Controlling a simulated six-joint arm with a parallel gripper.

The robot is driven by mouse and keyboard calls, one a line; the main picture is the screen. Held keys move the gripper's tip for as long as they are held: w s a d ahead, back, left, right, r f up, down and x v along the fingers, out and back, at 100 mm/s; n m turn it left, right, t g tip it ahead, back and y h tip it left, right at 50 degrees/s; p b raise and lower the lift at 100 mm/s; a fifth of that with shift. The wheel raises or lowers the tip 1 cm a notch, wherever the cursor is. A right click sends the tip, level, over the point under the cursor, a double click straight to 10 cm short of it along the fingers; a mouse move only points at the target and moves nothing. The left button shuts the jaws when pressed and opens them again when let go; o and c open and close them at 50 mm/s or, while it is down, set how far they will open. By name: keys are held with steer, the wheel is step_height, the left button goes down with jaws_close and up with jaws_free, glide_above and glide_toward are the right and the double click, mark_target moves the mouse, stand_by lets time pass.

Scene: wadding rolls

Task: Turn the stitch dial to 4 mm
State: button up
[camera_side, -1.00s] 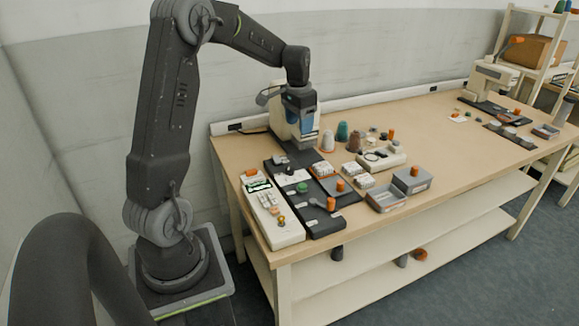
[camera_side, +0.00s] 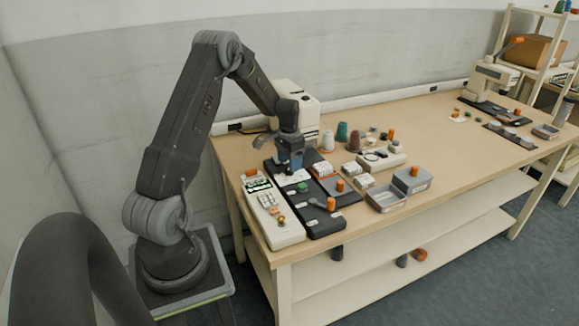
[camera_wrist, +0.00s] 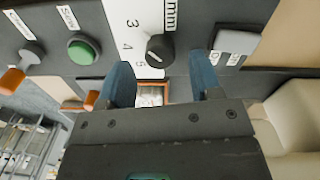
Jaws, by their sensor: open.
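The stitch dial (camera_wrist: 159,49) is a small dark round knob on a white plate marked 3, 4, 5 and "mm". I cannot tell which number its pointer faces. The white plate (camera_side: 292,177) shows in the side view on the dark panel, but the knob is hidden or too small there. My gripper (camera_wrist: 161,80) is open, its two blue fingers left and right of the dial in the wrist view, with nothing between them. In the side view my gripper (camera_side: 290,167) is low over the white plate. I cannot tell whether it touches anything.
A green button (camera_wrist: 83,49) sits left of the dial and a grey control (camera_wrist: 238,43) right of it. The cream sewing machine (camera_side: 295,105) stands behind. A keypad box (camera_side: 275,215) lies left of the panel; spools and grey trays (camera_side: 386,200) lie right.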

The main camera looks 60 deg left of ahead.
steer(key=shift+f, duration=1.1)
steer(key=c, duration=0.9)
